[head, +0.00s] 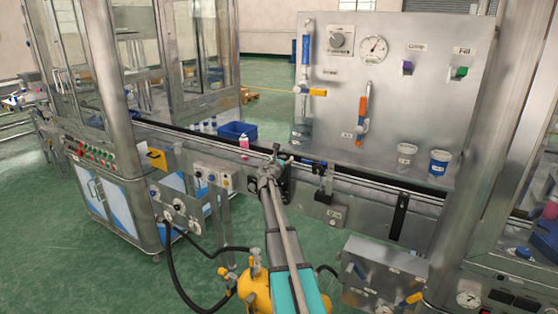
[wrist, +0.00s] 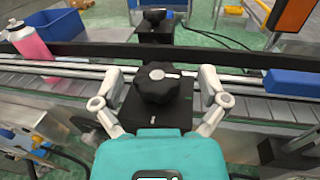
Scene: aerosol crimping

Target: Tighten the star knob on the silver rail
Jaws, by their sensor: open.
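In the wrist view the star knob (wrist: 158,84) is black and lobed, with a pale mark on top. It sits on a black block (wrist: 150,118) at the silver rail (wrist: 72,69). My gripper (wrist: 160,76) is open, with one grey finger on each side of the knob. Gaps show between the fingers and the knob, so they look apart from it. In the head view my gripper (head: 274,158) is at the conveyor's near side, and it and my arm hide the knob there.
A pink bottle (wrist: 30,42) and a blue bin (wrist: 58,24) stand to the left. A blue block (wrist: 292,84) lies to the right along the rail. A second black knob (wrist: 155,15) is across the conveyor. An upright panel (head: 420,70) with gauges stands behind.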

